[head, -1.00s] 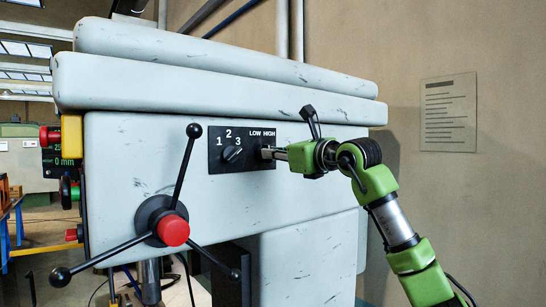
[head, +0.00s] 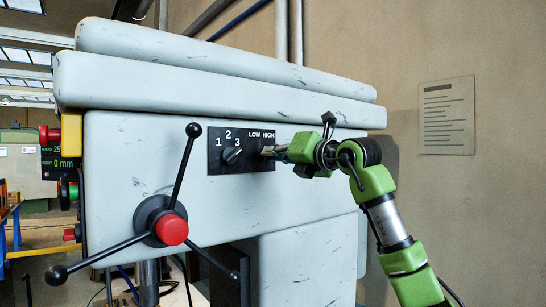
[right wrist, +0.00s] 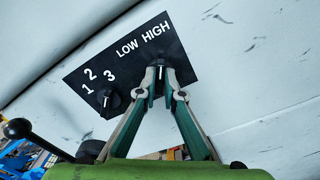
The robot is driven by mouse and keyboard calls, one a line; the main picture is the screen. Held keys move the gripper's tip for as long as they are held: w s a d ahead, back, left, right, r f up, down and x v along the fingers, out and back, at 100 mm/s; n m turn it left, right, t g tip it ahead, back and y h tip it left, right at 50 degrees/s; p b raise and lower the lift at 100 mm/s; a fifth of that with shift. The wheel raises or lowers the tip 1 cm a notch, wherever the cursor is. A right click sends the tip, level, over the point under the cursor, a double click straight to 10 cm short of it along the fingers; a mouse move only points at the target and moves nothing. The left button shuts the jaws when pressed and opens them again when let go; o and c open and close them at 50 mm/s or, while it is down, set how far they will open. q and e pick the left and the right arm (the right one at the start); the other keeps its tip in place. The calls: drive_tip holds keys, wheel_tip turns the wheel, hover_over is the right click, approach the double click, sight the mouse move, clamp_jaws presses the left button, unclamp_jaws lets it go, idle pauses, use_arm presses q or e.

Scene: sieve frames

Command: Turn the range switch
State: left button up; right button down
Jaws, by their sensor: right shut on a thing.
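The range switch is a small dark knob under the LOW and HIGH labels on a black panel (head: 221,168). In the right wrist view the knob (right wrist: 160,73) sits between my fingertips, and its white mark points up the picture, toward the word HIGH. My right gripper (head: 267,152) is shut on it, one finger on each side; it also shows in the right wrist view (right wrist: 161,78). In the head view the fingers largely hide the knob. My left gripper is in neither view.
A second knob (head: 231,155) marked 1, 2, 3 is close to the left on the same panel; it also shows in the right wrist view (right wrist: 108,102). A three-armed handle with a red hub (head: 172,229) stands out at lower left. Open wall lies right of the machine.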

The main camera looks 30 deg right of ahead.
drive_tip(key=shift+r+m, duration=0.1)
drive_tip(key=shift+m, duration=0.2)
drive_tip(key=c, duration=2.2)
unclamp_jaws()
drive_tip(key=shift+d, duration=0.1)
drive_tip(key=shift+o, duration=0.2)
drive_tip(key=shift+s, duration=0.15)
drive_tip(key=s, duration=1.1)
drive_tip(key=shift+s+d, duration=0.4)
drive_tip(key=shift+d, duration=0.05)
